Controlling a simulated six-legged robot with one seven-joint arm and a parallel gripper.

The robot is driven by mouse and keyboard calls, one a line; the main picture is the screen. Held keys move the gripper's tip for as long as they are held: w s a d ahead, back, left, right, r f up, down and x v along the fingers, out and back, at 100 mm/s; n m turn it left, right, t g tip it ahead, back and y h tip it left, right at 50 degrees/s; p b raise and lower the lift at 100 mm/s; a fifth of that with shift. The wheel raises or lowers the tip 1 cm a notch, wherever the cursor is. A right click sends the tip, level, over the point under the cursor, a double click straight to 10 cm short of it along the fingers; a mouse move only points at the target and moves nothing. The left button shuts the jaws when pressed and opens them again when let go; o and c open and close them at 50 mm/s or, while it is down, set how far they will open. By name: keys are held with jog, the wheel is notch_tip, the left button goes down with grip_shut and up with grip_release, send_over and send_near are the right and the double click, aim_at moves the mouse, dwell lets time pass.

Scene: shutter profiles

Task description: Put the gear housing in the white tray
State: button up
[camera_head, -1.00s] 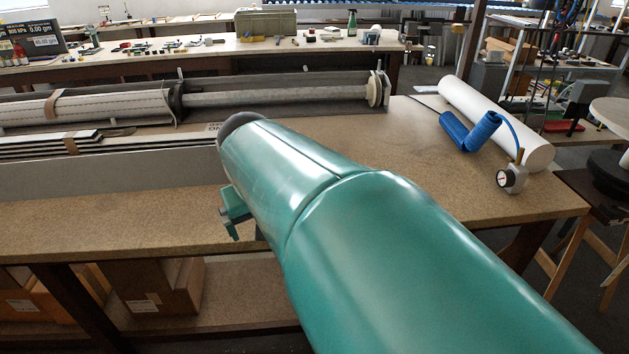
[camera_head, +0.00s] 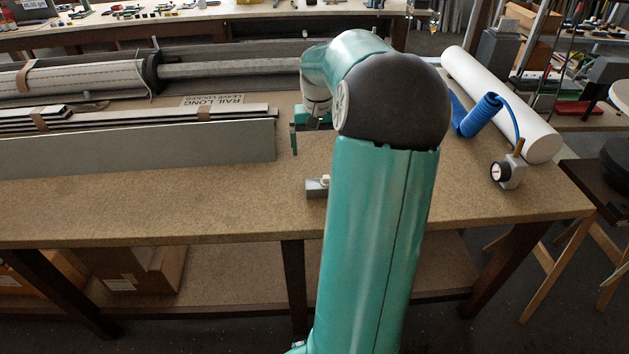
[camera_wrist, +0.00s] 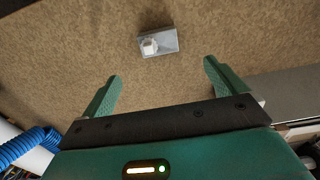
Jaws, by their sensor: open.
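A small grey metal block with a pale knob on it, which looks like the gear housing (camera_head: 314,189), sits on the brown bench near its front edge, partly hidden by my arm. In the wrist view the housing (camera_wrist: 168,44) lies beyond the fingertips, roughly centred between them and apart from both. My gripper (camera_wrist: 162,72) is open and empty, with its two green fingers spread. In the head view my gripper (camera_head: 305,135) is partly hidden behind my arm, over the bench. I see no white tray in either view.
Long grey slats (camera_head: 140,145) lie on the left of the bench (camera_head: 150,215), with a roller tube (camera_head: 230,68) behind. A white roll (camera_head: 500,100), blue coiled hose (camera_head: 478,115) and gauge (camera_head: 507,172) are at the right. The bench front is mostly clear.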

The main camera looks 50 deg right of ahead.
aim_at(320, 183)
notch_tip(320, 183, down, 14)
jog(key=shift+s+d, duration=0.15)
jog(key=c, duration=1.3)
jog(key=shift+r, duration=0.1)
jog(key=shift+c, duration=0.8)
jog(key=shift+r, duration=0.1)
